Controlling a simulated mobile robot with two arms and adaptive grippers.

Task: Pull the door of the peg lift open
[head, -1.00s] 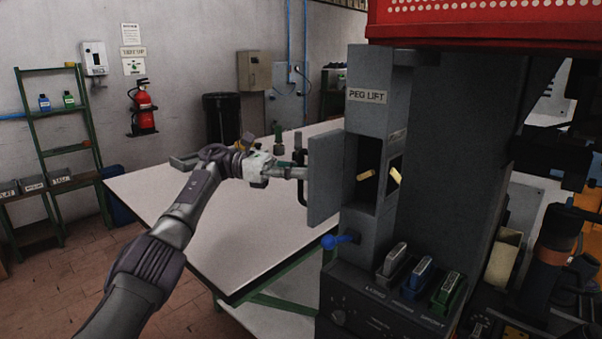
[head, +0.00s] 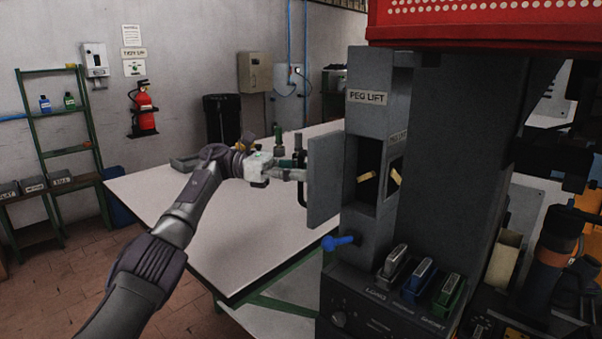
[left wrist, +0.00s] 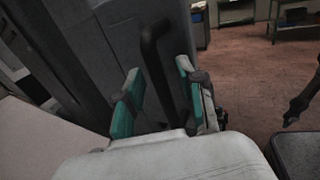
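The grey door (head: 323,182) of the peg lift (head: 367,125) stands swung open to the left, and a dark opening with a wooden peg (head: 367,176) shows beside it. My left gripper (head: 303,175) is at the door's outer face, by the black handle (head: 299,196). In the left wrist view, the handle (left wrist: 155,62) runs between the two teal-padded fingers of the left gripper (left wrist: 157,90). The fingers are spread, with gaps to the handle, and look open around it. The door (left wrist: 125,35) fills the area behind. My right gripper is not seen.
A white-topped table (head: 200,240) lies under my left arm. A blue lever (head: 340,242) sticks out below the peg lift's opening. A console with several coloured switches (head: 416,280) stands to its right. A red crate (head: 480,20) is above. Open floor lies at the left.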

